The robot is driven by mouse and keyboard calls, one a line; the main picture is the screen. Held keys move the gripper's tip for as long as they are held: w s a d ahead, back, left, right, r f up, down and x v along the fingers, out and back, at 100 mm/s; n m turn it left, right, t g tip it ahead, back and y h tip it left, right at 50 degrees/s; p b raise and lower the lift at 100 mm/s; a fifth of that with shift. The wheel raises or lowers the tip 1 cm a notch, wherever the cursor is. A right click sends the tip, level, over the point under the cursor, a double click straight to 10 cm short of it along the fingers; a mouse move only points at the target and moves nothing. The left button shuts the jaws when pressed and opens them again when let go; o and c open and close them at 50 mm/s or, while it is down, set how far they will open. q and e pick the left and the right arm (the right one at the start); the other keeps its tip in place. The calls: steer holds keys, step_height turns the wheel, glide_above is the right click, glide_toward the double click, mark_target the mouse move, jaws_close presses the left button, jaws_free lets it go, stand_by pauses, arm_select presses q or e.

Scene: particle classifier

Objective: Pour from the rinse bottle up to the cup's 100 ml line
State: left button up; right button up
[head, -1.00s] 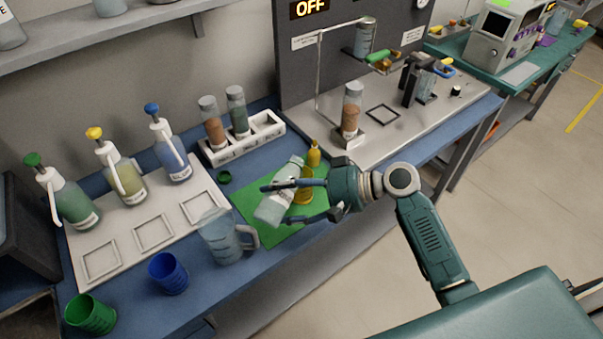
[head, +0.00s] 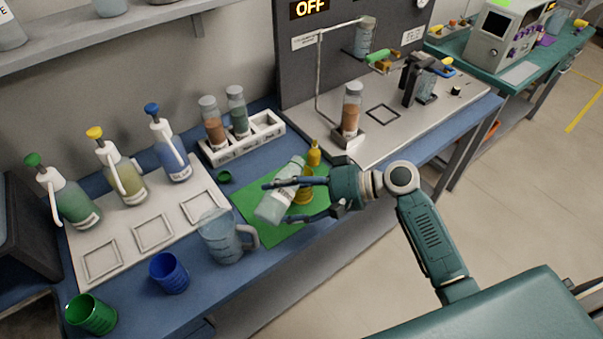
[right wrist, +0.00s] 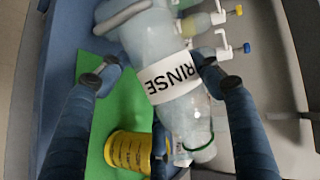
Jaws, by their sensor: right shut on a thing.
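The rinse bottle (head: 272,208) is clear, with a white RINSE label that shows in the right wrist view (right wrist: 172,80). My right gripper (head: 293,200) is shut on its body and holds it tilted over the green mat. Its narrower end, with a green ring in the right wrist view, points up and away from the cup. Its wide end is near the cup's handle. The clear cup (head: 219,240) stands upright on the blue bench, left of the bottle. It has graduation marks; I cannot read the liquid level. My left gripper is not in view.
A green cap (head: 224,177) lies beside the mat. Blue (head: 168,274) and green (head: 90,315) cups stand to the left. Several pump bottles and a vial rack (head: 240,147) line the back.

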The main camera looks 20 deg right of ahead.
steer(key=shift+m, duration=0.3)
stand_by(1.1)
